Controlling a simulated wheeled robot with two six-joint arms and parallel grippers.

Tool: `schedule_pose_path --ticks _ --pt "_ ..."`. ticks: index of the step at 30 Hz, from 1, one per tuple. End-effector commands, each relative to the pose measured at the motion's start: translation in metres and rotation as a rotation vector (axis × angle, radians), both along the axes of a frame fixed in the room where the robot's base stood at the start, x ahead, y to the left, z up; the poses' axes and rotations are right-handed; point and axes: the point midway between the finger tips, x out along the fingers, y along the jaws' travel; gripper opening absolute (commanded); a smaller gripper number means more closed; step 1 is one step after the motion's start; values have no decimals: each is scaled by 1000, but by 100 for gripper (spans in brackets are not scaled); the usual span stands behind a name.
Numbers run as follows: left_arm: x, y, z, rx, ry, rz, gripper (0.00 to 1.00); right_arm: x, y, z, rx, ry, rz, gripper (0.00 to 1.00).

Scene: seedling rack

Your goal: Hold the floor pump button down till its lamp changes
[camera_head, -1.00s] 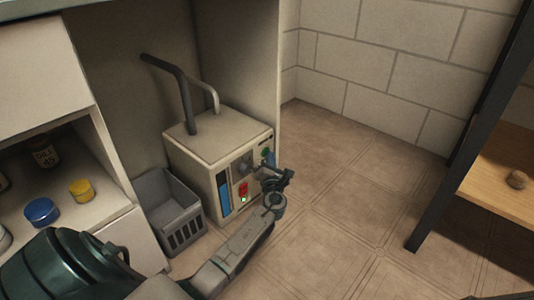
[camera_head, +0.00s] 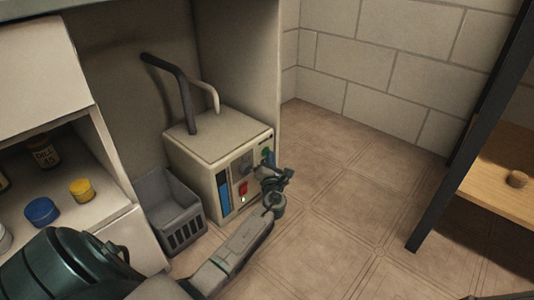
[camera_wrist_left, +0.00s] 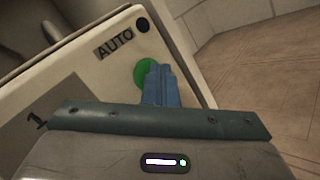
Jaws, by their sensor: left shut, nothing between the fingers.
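The floor pump (camera_head: 215,140) is a cream box on the floor with a control panel on its front. My right gripper is not in view.
A grey basket (camera_head: 170,205) stands left of the pump. A black pipe (camera_head: 180,90) and a pale pipe rise from its top. A shelf with a blue-lidded jar (camera_head: 41,211) and a yellow one (camera_head: 81,190) is at left. The tiled floor (camera_head: 340,200) is clear to the right.

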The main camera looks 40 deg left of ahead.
Motion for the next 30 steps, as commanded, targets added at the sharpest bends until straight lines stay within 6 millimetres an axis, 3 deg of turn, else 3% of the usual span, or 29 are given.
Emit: schedule_pose_path --ticks 15,30 --pt "0 0 0 -1 1 1 0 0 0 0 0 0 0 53" --pt "-2 -17 0 0 0 0 0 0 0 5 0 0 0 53"
